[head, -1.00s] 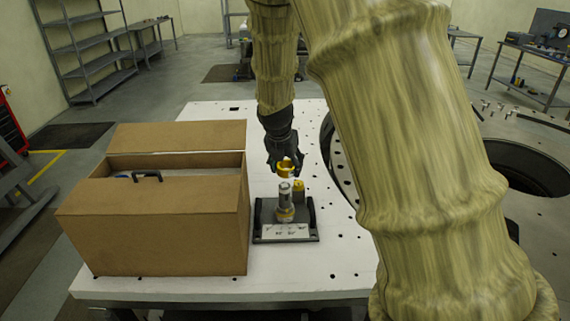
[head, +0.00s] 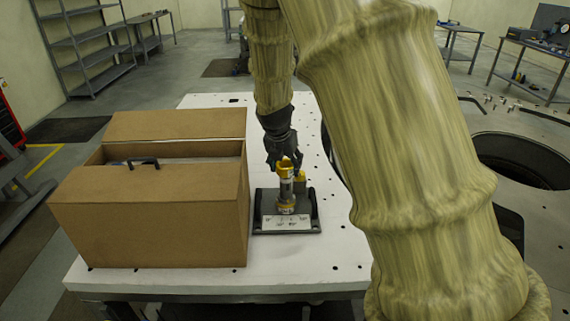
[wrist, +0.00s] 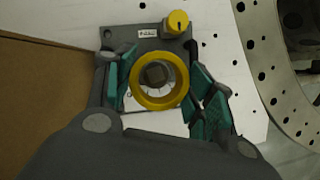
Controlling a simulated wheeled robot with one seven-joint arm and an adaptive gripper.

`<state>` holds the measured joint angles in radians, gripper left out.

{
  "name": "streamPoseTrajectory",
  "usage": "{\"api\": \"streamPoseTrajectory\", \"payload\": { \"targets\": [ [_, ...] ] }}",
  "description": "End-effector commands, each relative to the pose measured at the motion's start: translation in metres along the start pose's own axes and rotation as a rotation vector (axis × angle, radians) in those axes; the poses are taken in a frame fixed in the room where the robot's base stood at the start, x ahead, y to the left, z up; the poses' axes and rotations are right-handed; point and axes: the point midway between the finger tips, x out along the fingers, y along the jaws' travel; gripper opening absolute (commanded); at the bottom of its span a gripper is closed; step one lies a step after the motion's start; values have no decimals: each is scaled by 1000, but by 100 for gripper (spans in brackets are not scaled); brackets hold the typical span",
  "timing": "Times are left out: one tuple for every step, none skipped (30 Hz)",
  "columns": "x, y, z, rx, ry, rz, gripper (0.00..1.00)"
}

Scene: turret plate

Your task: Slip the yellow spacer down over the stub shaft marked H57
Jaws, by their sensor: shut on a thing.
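My gripper (head: 286,160) is shut on the yellow spacer (wrist: 141,98), a ring gripped between the teal finger pads. In the head view, the spacer (head: 285,165) is at the top of the grey stub shaft (head: 286,188). The shaft stands upright on a dark base plate (head: 268,211). A small label (wrist: 147,33) on the fixture is too blurred to read.
A yellow-topped post (head: 300,177) stands close behind the shaft, to the right; its slotted top (wrist: 178,22) shows in the wrist view. An open cardboard box (head: 150,225) stands close on the left. The white table (head: 325,265) is clear in front.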

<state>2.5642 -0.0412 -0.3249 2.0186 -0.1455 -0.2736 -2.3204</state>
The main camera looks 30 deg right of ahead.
Motion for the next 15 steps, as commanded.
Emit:
{"api": "streamPoseTrajectory", "payload": {
  "targets": [
    [3, 0, -1, -1, 0, 0, 28],
    [4, 0, -2, -1, 0, 0, 28],
    [5, 0, -2, -2, 0, 0, 28],
    [6, 0, -3, -2, 0, 0, 28],
    [7, 0, -3, -2, 0, 0, 28],
    [8, 0, -4, -2, 1, 0, 28],
    [9, 0, -4, -2, 1, 0, 28],
    [10, 0, -5, -2, 1, 0, 28],
    [12, 0, -5, -2, 1, 0, 28],
    [13, 0, -6, -1, 1, 0, 28],
    [14, 0, -6, -1, 1, 0, 28],
    [15, 0, -7, 0, 1, 0, 28],
    [16, 0, -7, 0, 1, 0, 28],
    [18, 0, -8, 0, 1, 0, 28],
    [19, 0, -8, -1, 1, 0, 28]
  ]
}}
